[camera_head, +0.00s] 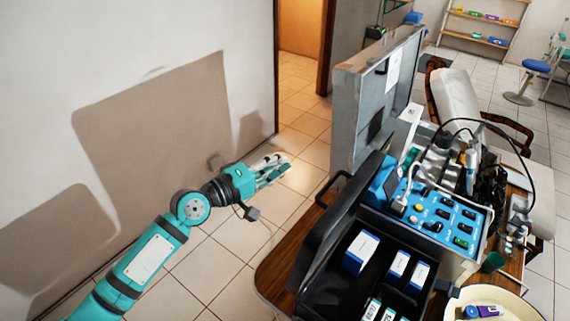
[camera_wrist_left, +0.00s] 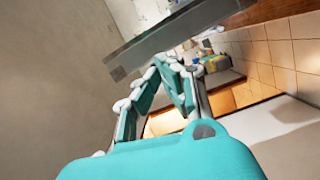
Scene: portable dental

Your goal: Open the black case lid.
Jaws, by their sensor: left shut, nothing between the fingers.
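The black case (camera_head: 318,253) stands on the wooden table at the lower middle of the head view. Its lid stands raised on the left side with a black handle (camera_head: 333,188), and blue-and-white boxes (camera_head: 360,252) show inside. My left gripper (camera_head: 285,167) is to the left of the case, over the floor, apart from the lid and handle. Its fingers are shut and empty; they also show in the left wrist view (camera_wrist_left: 165,68). My right gripper is not in view.
A tall grey metal lid (camera_head: 372,95) stands upright behind the black case. A blue control panel (camera_head: 440,213) with cables lies to the right, and a round bowl (camera_head: 495,298) is at lower right. A wall (camera_head: 150,40) bounds the left; tiled floor lies between.

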